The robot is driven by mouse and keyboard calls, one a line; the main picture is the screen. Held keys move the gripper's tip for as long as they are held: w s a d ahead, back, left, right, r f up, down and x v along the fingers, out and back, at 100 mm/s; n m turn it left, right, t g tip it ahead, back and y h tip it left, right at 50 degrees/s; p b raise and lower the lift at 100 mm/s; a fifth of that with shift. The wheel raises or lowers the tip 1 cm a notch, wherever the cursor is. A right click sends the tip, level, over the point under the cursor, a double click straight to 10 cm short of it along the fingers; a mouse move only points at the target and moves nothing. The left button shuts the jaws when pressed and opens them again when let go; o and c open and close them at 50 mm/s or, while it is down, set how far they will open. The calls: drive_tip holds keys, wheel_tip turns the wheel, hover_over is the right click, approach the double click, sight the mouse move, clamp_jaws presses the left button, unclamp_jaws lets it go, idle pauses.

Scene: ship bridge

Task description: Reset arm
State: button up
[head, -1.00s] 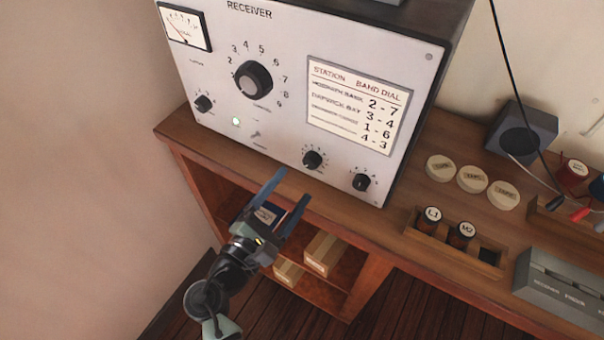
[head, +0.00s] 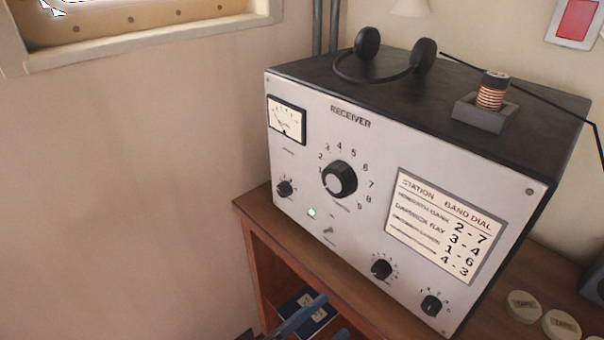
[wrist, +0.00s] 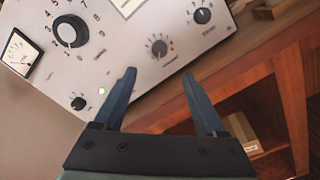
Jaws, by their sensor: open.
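My gripper (wrist: 162,98) is open and empty in the wrist view, its two blue fingers apart in front of the receiver's lower face and the desk edge. The receiver (head: 345,260) stands on the wooden desk, with a large band dial (head: 339,180), smaller knobs, a meter (head: 287,120) and a lit green lamp (head: 311,212). My fingers appear apart from the knobs.
Headphones (head: 368,48) and a copper coil (head: 492,92) in a grey holder sit on the receiver. A station card (head: 440,225) is on its face. Round tape tins (head: 524,306) lie on the desk at right.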

drive_tip(key=w+a+r+m+t+y, duration=0.1)
drive_tip(key=w+r+m+t+y, duration=0.2)
drive_tip(key=r, duration=0.6)
drive_tip(key=w+a+r+m+t+y, duration=0.1)
drive_tip(key=w+r+m+y, duration=0.1)
drive_tip(key=w+r+m, duration=0.45)
drive_tip(key=w+a+r+m+t+y, duration=0.1)
drive_tip(key=r+m+t+y, duration=0.15)
drive_tip(key=r, duration=0.85)
drive_tip(key=s+a+r+m+t+y, duration=0.1)
drive_tip(key=s+r+t, duration=0.4)
drive_tip(key=r, duration=0.8)
drive_tip(key=s+a+r+m+t+y, duration=0.2)
drive_tip(key=s+r+m+t+y, duration=0.2)
drive_tip(key=s+r, duration=0.5)
wheel_tip(320, 180, up, 4)
drive_tip(key=shift+s+f+t+y, duration=0.15)
drive_tip(key=shift+s+t+y, duration=0.3)
drive_tip(key=shift+y, duration=0.4)
drive_tip(key=shift+w+a, duration=0.1)
drive_tip(key=shift+f, duration=0.1)
